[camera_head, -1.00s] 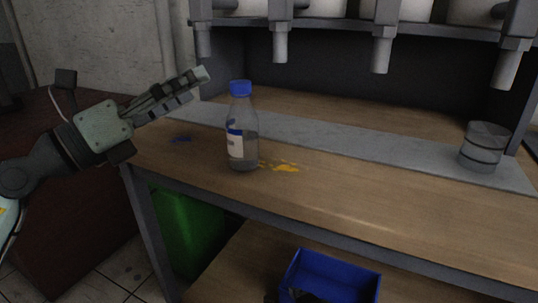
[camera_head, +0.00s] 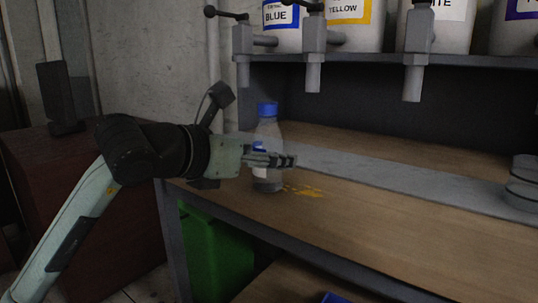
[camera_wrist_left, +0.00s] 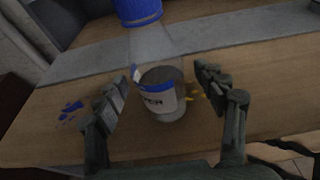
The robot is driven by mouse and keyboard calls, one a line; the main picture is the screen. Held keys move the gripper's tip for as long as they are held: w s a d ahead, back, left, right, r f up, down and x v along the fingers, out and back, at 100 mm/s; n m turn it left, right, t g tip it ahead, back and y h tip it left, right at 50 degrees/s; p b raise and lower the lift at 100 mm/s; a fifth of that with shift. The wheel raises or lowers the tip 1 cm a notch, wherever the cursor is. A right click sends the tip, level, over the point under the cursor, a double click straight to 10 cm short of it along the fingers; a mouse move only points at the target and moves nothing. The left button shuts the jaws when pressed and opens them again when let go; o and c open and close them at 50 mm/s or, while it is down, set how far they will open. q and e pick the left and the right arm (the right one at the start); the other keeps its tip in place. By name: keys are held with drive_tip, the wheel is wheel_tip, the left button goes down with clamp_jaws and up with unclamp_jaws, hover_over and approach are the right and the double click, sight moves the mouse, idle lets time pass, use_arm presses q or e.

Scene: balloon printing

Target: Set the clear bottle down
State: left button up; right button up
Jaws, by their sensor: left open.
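The clear bottle (camera_head: 268,134) with a blue cap stands upright on the wooden workbench (camera_head: 370,225), near its left end. My left gripper (camera_head: 285,161) is at the bottle in the head view and hides part of its middle. In the left wrist view the bottle (camera_wrist_left: 160,88) stands between the two spread fingers of my left gripper (camera_wrist_left: 165,92), with its label facing the camera. Gaps show on both sides, so the fingers are open around it. My right gripper is not in view.
Yellow paint (camera_head: 306,191) is spilled right of the bottle, and blue paint (camera_wrist_left: 72,107) to its left. Dispenser nozzles (camera_head: 313,78) hang from the shelf above. A metal can (camera_head: 523,184) stands at the right. A green bin (camera_head: 215,255) is below.

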use_arm(q)
drive_tip(key=shift+w+d+f, duration=0.2)
drive_tip(key=shift+w+d, duration=0.2)
drive_tip(key=shift+w, duration=0.15)
drive_tip(key=shift+c, duration=0.5)
drive_tip(key=c, duration=1.4)
